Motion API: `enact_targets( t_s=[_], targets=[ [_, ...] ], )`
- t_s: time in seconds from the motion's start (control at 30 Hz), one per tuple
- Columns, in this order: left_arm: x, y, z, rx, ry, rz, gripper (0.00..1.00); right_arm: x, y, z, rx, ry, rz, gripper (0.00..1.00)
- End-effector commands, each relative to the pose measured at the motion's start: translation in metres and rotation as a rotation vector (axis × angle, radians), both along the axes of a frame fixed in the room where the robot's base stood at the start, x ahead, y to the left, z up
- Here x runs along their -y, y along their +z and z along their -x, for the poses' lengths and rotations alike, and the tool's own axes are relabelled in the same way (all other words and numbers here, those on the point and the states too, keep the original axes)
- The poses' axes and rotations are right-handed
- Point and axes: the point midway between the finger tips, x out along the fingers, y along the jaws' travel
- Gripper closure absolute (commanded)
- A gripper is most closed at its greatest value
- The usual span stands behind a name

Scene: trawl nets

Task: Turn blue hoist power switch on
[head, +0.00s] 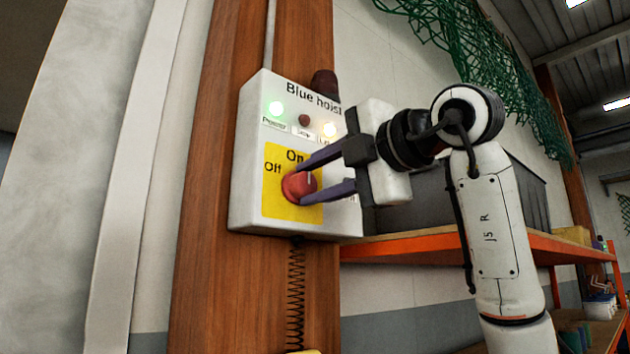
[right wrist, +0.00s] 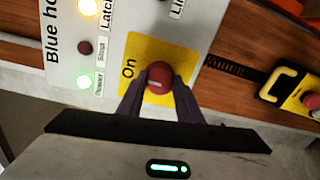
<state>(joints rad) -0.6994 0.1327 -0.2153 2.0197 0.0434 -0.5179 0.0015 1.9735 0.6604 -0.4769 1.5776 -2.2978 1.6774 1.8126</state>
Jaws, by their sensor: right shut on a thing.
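The blue hoist control box (head: 245,205) is a pale box on a brown wooden post. Its yellow plate (head: 272,205) carries a red rotary switch (head: 295,187), with "On" printed above it and "Off" to its left. The switch's white mark points up toward "On". The green power light (head: 277,108) and a warm yellow light (head: 329,129) are lit. My right gripper (head: 310,182) has its fingers closed on either side of the red switch. The right wrist view also shows the switch (right wrist: 160,78) between the fingertips. My left gripper is not in view.
A coiled cord (head: 296,290) hangs below the box. It leads to a yellow pendant (right wrist: 290,92) with a red button in the right wrist view. An orange-edged shelf (head: 440,247) with a dark bin (head: 520,190) stands to the right. Green netting (head: 460,40) hangs above.

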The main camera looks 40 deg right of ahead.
Motion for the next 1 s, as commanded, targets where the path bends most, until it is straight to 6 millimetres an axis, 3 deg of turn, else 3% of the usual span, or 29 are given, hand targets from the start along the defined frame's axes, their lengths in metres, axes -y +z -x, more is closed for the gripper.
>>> enact_targets(
  t_s=[0.23,0.27,0.37,0.73,1.0],
  targets=[
    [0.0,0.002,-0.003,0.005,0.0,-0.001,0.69,0.001,0.0,0.0,0.0,-0.002,-0.004,0.9],
    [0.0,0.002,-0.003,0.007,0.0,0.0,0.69,0.001,0.0,0.0,0.0,-0.002,-0.004,0.65],
    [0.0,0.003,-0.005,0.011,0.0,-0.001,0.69,0.001,0.0,0.0,0.0,-0.001,-0.003,0.49],
    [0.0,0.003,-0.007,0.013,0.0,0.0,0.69,0.001,0.001,0.006,0.003,0.0,-0.001,0.49],
    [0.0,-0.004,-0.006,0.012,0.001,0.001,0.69,0.005,0.003,0.054,0.006,-0.001,0.0,0.49]
  ],
)
